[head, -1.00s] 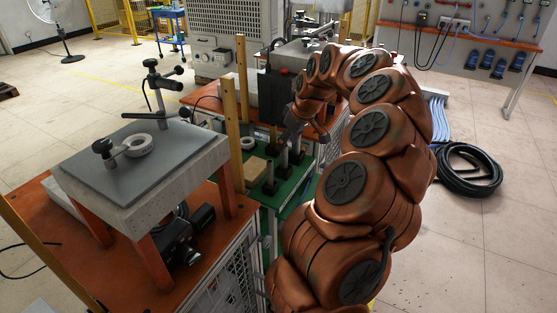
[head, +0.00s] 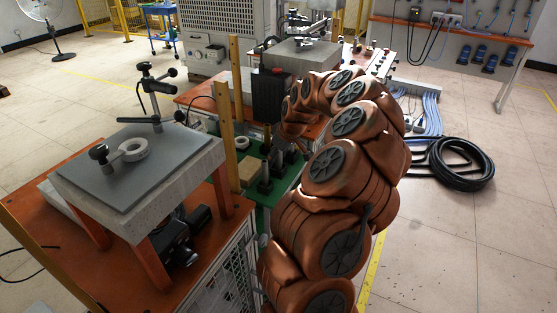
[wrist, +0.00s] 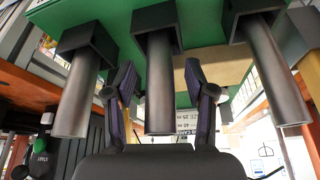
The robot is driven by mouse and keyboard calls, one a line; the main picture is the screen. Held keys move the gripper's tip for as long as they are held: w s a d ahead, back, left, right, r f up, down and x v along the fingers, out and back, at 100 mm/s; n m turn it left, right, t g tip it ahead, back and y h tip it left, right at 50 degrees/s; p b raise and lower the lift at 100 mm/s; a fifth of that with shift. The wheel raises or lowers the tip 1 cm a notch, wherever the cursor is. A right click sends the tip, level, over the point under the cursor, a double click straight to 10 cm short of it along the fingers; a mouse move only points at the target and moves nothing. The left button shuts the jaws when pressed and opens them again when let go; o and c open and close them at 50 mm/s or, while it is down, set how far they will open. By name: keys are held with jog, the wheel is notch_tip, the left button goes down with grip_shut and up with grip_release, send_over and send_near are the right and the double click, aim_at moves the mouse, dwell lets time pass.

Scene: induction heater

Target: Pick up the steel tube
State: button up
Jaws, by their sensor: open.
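Several dark grey steel tubes stand in square black holders on a green surface. In the wrist view, which looks inverted, three tubes show: a left one (wrist: 77,95), a middle one (wrist: 158,90) and a right one (wrist: 272,75). My gripper (wrist: 160,66) is open, with one finger on each side of the middle tube. Gaps show between both fingers and that tube. In the head view the tubes (head: 265,176) stand on the green surface (head: 262,220), and my arm partly hides them and the gripper.
A tan block (head: 250,171) and a white ring (head: 241,143) lie near the tubes. Wooden posts (head: 227,128) stand at the left of the green surface. A raised grey plate (head: 118,165) is on the near-left bench. A black box (head: 270,95) stands behind.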

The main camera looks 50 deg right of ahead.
grip_shut()
dwell(0.6)
jog(key=s+r+b, duration=0.2)
jog(key=s+r, duration=0.1)
jog(key=s, duration=0.5)
jog(key=s+r+b, duration=0.2)
jog(key=s+b, duration=0.1)
jog(key=s, duration=0.5)
notch_tip(320, 180, up, 8)
jog(key=d+p, duration=0.1)
jog(key=p, duration=0.1)
jog(key=shift+f, duration=0.2)
dwell(0.5)
jog(key=shift+a, duration=0.1)
